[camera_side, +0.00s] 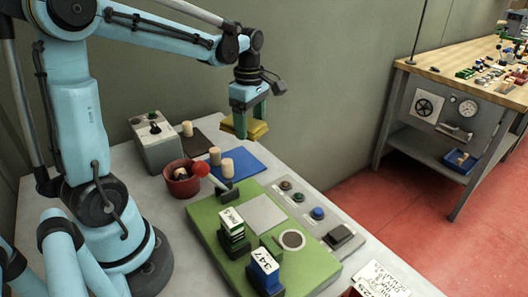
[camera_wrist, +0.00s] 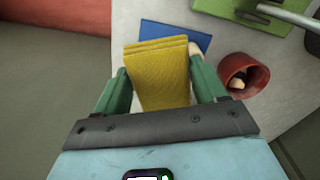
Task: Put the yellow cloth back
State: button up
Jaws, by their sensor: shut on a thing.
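My gripper (camera_side: 252,119) is shut on the folded yellow cloth (camera_side: 256,130), which it holds up in the air near the back wall, above the back of the table. In the wrist view the cloth (camera_wrist: 158,75) sits between the two green fingers of my gripper (camera_wrist: 160,85). The cloth hides much of what lies under it there. A blue mat (camera_side: 240,166) lies on the table below and in front, with two corks (camera_side: 226,166) at its left side. A dark brown mat (camera_side: 196,140) lies farther back, with a cork (camera_side: 187,128) on it.
A red pot (camera_side: 181,181) with corks inside stands left of the blue mat. A grey box (camera_side: 155,145) stands behind it. A green board (camera_side: 212,225) with a red-knobbed lever (camera_side: 201,170) and stamped blocks fills the front. A button panel (camera_side: 300,196) lies right of it.

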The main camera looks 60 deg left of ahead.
jog(key=a+f, duration=0.1)
jog(key=a, duration=0.1)
jog(key=shift+w+a+f, duration=0.2)
jog(key=shift+a+f, duration=0.15)
jog(key=shift+a, duration=0.05)
jog(key=shift+f, duration=2)
jog(key=shift+f, duration=0.5)
jog(key=o, duration=1.4)
jog(key=shift+r, duration=0.1)
